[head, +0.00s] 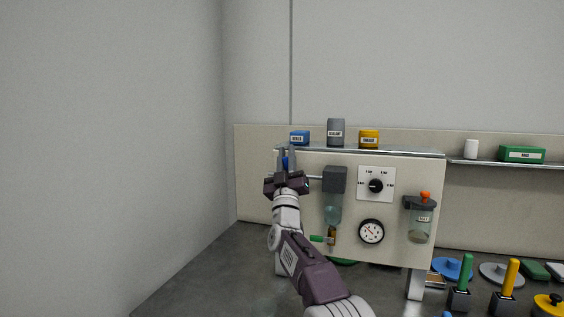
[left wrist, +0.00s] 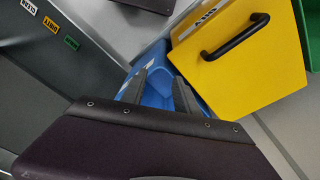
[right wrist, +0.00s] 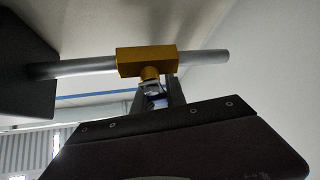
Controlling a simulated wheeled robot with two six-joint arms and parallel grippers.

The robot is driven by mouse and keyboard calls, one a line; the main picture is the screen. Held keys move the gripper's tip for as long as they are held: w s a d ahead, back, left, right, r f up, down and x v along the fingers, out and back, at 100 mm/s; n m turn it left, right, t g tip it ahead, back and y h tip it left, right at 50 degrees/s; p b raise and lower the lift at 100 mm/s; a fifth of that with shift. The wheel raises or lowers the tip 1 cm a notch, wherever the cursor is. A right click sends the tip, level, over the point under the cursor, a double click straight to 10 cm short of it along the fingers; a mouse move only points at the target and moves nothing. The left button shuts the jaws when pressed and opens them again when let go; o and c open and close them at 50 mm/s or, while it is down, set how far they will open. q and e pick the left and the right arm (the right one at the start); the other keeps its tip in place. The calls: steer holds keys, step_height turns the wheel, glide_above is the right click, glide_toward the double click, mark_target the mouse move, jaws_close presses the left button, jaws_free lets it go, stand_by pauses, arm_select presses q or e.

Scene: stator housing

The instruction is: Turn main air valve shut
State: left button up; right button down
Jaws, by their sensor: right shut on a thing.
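The main air valve shows in the right wrist view as a brass body (right wrist: 147,61) on a grey horizontal pipe (right wrist: 205,57), with a short stem toward my gripper. In the head view my right gripper (head: 287,160) covers the valve, left of the grey box (head: 335,180) on the panel. A bit of blue shows between its fingers. My right gripper (right wrist: 160,92) is shut on the valve handle, which is mostly hidden; its exact angle cannot be told. My left gripper (left wrist: 160,88) is open, its fingers apart above a blue bin (left wrist: 155,62); it is outside the head view.
The panel (head: 300,245) carries a dial (head: 376,185), a gauge (head: 371,231) and a filter bowl (head: 420,222). Small containers stand on top of it. Several coloured parts lie at the lower right. A yellow bin (left wrist: 250,70) stands beside the blue bin.

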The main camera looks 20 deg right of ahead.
steer(key=shift+s+d+m+g+h, duration=0.2)
steer(key=shift+m+g+h, duration=0.25)
steer(key=shift+m+h, duration=0.8)
steer(key=shift+s+d+m+g+h, duration=0.1)
steer(key=shift+d+m+g+h, duration=0.3)
steer(key=shift+m+h, duration=0.8)
steer(key=shift+s+d+m+g+h, duration=0.15)
steer(key=shift+m+g+h, duration=0.4)
steer(key=shift+m+h, duration=0.7)
steer(key=shift+m, duration=0.4)
steer(key=c, duration=1.4)
jaws_free()
steer(key=shift+r, duration=0.1)
steer(key=shift+o, duration=0.2)
